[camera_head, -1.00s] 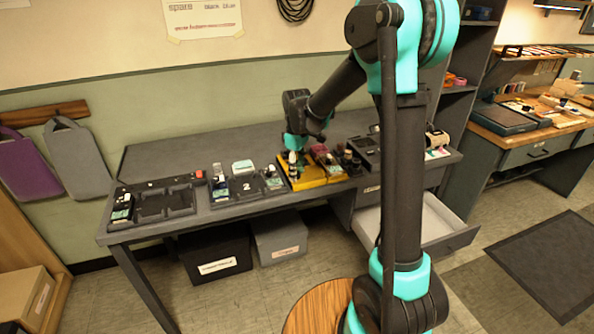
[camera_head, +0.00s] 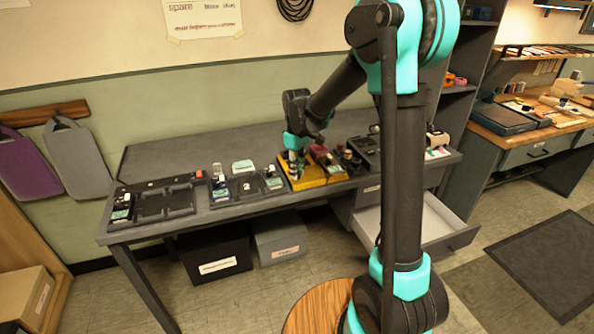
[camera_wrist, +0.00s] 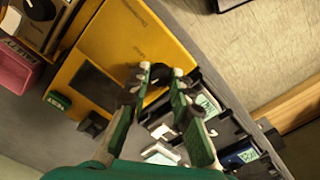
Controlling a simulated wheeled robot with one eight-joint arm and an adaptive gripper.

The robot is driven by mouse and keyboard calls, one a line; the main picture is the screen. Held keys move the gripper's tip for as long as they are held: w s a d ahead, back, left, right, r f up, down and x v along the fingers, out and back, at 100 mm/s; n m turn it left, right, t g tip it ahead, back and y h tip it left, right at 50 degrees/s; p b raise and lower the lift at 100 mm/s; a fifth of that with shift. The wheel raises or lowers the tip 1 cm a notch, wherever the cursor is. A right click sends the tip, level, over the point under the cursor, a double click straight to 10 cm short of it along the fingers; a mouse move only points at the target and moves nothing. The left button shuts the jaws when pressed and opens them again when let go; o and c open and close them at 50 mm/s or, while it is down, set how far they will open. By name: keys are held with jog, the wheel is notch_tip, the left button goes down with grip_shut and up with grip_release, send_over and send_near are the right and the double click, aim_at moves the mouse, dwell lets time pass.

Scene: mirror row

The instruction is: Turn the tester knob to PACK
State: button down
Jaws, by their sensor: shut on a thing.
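The yellow tester (camera_head: 325,181) sits near the front edge of the grey workbench. In the wrist view its yellow top (camera_wrist: 122,42) has a dark rectangular window (camera_wrist: 98,87) and a green button (camera_wrist: 58,100). My gripper (camera_head: 298,178) points down over the tester's left part. In the wrist view my gripper (camera_wrist: 161,70) is shut on the dark knob (camera_wrist: 158,82), with one fingertip at each side. The fingers cover much of the knob. Its pointer and the label PACK cannot be read.
A dark tray marked 2 (camera_head: 247,190) stands just left of the tester, and another dark tray (camera_head: 165,204) is farther left. An open drawer (camera_head: 437,219) sticks out below the bench's right end. The bench's back strip is clear.

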jog(key=m, duration=0.6)
jog(key=shift+m, duration=0.3)
dwell(0.4)
jog(key=c, duration=1.3)
grip_release()
jog(key=shift+c, duration=0.2)
jog(key=shift+r, duration=0.1)
notch_tip(320, 180, up, 12)
